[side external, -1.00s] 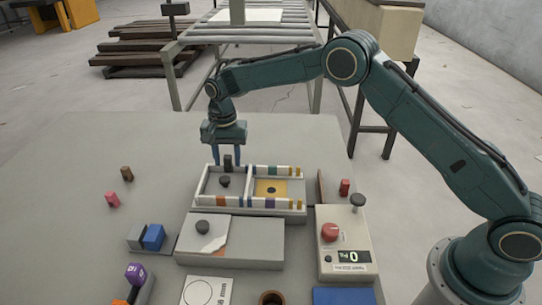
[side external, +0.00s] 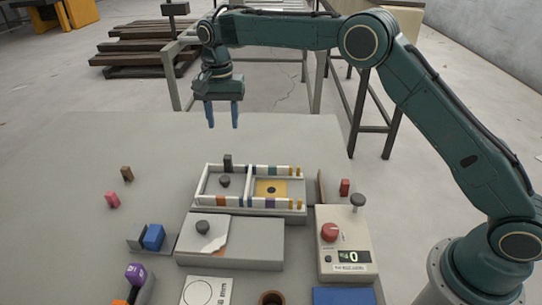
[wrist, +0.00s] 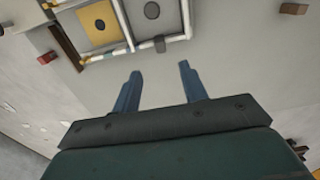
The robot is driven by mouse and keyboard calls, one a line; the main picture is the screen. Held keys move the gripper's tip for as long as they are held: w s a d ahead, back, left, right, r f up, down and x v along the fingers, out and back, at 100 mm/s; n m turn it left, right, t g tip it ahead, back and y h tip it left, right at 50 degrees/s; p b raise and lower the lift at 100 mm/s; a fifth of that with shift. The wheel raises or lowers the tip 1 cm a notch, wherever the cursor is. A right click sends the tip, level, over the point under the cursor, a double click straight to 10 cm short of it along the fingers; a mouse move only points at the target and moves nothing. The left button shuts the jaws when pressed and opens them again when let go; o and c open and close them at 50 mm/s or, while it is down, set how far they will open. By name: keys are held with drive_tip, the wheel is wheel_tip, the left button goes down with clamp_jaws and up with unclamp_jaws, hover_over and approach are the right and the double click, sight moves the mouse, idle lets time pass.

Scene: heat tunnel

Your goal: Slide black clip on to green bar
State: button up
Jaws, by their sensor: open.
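A small black clip (side external: 227,162) stands upright on the back rail of a white-framed tray (side external: 214,211), above its left compartment. In the wrist view the clip (wrist: 160,44) shows on the near rail. A green-teal band (side external: 272,170) lies on the same back rail to the right of the clip, over the right compartment. The clip and the band are apart. My gripper (side external: 221,127) is open and empty, high above and behind the clip. In the wrist view its two blue fingers (wrist: 160,70) are spread with nothing between them.
Dark knobs (side external: 224,182) sit in the left compartment and on a grey block (side external: 255,243) in front. A control box (side external: 343,245) with a red knob stands front right. The table behind the tray is clear.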

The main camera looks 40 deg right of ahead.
drive_tip(key=shift+r, duration=0.85)
drive_tip(key=shift+c, duration=0.4)
drive_tip(key=shift+a, duration=0.1)
drive_tip(key=c, duration=0.7)
drive_tip(key=shift+a+f, duration=0.1)
drive_tip(key=shift+f, duration=0.1)
clamp_jaws()
drive_tip(key=n+t+h, duration=0.2)
drive_tip(key=t, duration=0.1)
approach(227, 156)
drive_tip(key=shift+w+f, duration=0.15)
drive_tip(key=shift+f, duration=0.1)
drive_tip(key=shift+f, duration=0.1)
drive_tip(key=shift+x, duration=2.95)
